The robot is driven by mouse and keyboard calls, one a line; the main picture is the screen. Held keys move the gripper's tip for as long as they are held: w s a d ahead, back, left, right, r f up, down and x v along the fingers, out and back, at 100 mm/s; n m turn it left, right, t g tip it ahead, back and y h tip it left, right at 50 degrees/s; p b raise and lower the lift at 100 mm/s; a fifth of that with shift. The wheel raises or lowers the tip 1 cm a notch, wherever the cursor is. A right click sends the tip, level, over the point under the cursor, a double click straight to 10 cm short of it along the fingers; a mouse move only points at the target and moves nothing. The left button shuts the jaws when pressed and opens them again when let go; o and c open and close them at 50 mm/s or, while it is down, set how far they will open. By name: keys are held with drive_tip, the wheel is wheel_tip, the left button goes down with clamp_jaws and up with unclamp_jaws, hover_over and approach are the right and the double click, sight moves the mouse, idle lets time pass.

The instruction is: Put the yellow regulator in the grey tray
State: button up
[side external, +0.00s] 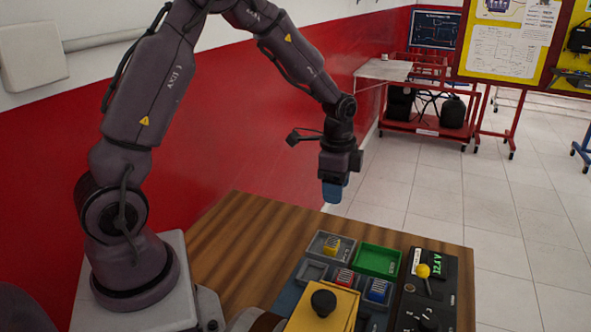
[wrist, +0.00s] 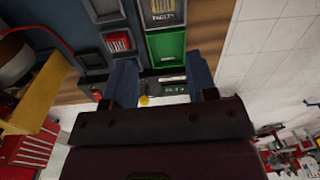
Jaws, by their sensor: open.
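The yellow regulator (side external: 332,246) sits inside the grey tray (side external: 313,246) at the back of the blue board. It also shows at the top edge of the wrist view (wrist: 165,9), inside the grey tray (wrist: 147,13). Whether it lies flat on the tray floor I cannot tell. My gripper (side external: 332,194) hangs pointing down, well above the trays and apart from the regulator. In the wrist view my gripper (wrist: 162,84) has its two blue fingers spread, with nothing held between them.
An empty green tray (side external: 377,261) adjoins the grey tray. An empty grey slot (side external: 313,271), a red regulator (side external: 343,279) and a blue regulator (side external: 376,290) are in front. A black panel (side external: 441,277) with a yellow knob stands at right. A yellow box (side external: 322,312) with a black knob is nearest.

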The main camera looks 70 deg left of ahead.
drive_tip(key=s+d+r+n+t, duration=0.1)
drive_tip(key=s+d+r+n, duration=0.15)
drive_tip(key=r, duration=0.35)
drive_tip(key=s+d+r+n+t, duration=0.1)
drive_tip(key=s+d+r, duration=0.25)
drive_tip(key=r, duration=0.35)
drive_tip(key=s+d+r+n+t, duration=0.1)
drive_tip(key=s+d+r+n, duration=0.1)
drive_tip(key=s, duration=0.4)
drive_tip(key=s+d+r+n+t, duration=0.2)
drive_tip(key=s+r+n, duration=0.1)
drive_tip(key=s, duration=0.4)
